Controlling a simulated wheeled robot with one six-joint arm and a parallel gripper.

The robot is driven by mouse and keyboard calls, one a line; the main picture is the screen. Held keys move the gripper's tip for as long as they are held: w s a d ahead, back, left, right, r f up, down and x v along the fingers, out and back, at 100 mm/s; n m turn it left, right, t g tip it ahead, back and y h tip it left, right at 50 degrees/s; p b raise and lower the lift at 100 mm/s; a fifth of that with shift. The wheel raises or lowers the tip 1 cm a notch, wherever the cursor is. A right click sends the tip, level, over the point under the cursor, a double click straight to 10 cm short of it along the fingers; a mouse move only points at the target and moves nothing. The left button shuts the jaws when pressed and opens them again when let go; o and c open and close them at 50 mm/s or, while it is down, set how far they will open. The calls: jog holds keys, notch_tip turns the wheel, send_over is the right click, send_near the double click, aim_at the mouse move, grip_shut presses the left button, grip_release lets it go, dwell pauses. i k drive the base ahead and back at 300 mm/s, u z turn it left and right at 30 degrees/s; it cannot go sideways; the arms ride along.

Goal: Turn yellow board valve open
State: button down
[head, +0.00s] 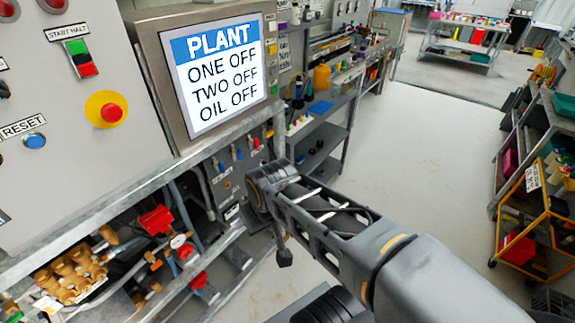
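A grey board below the screen carries a row of small valves with coloured handles. The yellow board valve (269,132) is at the right end of the row, beside a red-handled valve (256,142). Blue-handled valves (238,153) are further left. The handles are too small to tell how far each is turned. My arm reaches in from the lower right, and its wrist is in front of the lower right of the board. My gripper (284,257) shows only as a dark part hanging below the wrist, apart from the yellow valve. Its fingers cannot be made out.
The plant screen (216,72) reads ONE OFF, TWO OFF, OIL OFF. A control panel with a red stop button (111,112) is at left. Brass pump parts (72,275) and red-handled pipework lie below. Grey shelves (322,140) stand beyond; the floor (420,140) at right is clear.

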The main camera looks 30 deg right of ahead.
aim_at(268, 135)
jog(key=z, duration=0.3)
jog(key=k, duration=0.65)
jog(key=z, duration=0.7)
jog(key=i, duration=1.25)
jog(key=u, duration=0.75)
jog(key=k, duration=0.45)
jog(key=u, duration=0.75)
jog(key=i, duration=0.55)
jog(key=z, duration=0.15)
